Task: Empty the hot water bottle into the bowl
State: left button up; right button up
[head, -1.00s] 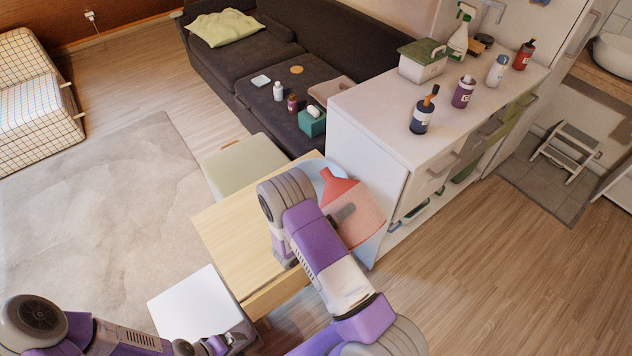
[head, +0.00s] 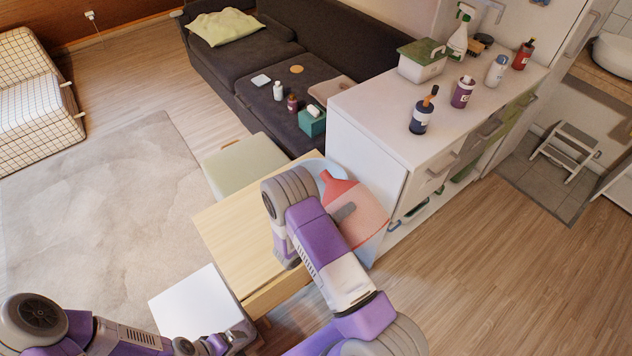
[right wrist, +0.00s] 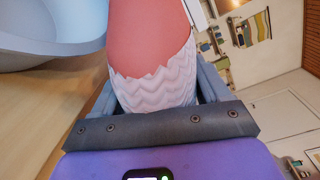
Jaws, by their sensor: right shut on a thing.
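The hot water bottle (head: 357,207) is red at its neck and paler pink on its body. It is held tilted, its neck toward the upper left, beside the wooden table's right edge. My right gripper (right wrist: 155,88) is shut on its white zigzag-patterned part in the right wrist view. The pale blue bowl (head: 313,166) stands at the table's far right corner, partly hidden by the bottle and my arm. In the right wrist view the bowl (right wrist: 50,42) is at upper left, near the bottle. My left gripper (head: 222,343) is low in the head view; its jaws are unclear.
The wooden table (head: 235,225) has a clear left part. A white cabinet (head: 365,155) stands close to the right of the bottle, with several bottles on top. A pale green stool (head: 245,165) and a white stool (head: 190,305) flank the table.

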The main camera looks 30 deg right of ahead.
aim_at(335, 209)
jog(key=shift+r+n, duration=0.1)
jog(key=shift+n, duration=0.2)
jog(key=shift+w+a+r+n+p, duration=0.1)
jog(key=shift+w+r+n+p, duration=0.45)
jog(key=shift+r+n+p, duration=0.45)
jog(key=shift+r+n+p, duration=0.15)
jog(key=shift+n+p, duration=0.45)
jog(key=shift+p, duration=0.1)
dwell(0.5)
jog(key=shift+w+r+n+p, duration=0.15)
jog(key=shift+r+n+p, duration=0.2)
jog(key=shift+n+p, duration=0.45)
dwell(4.7)
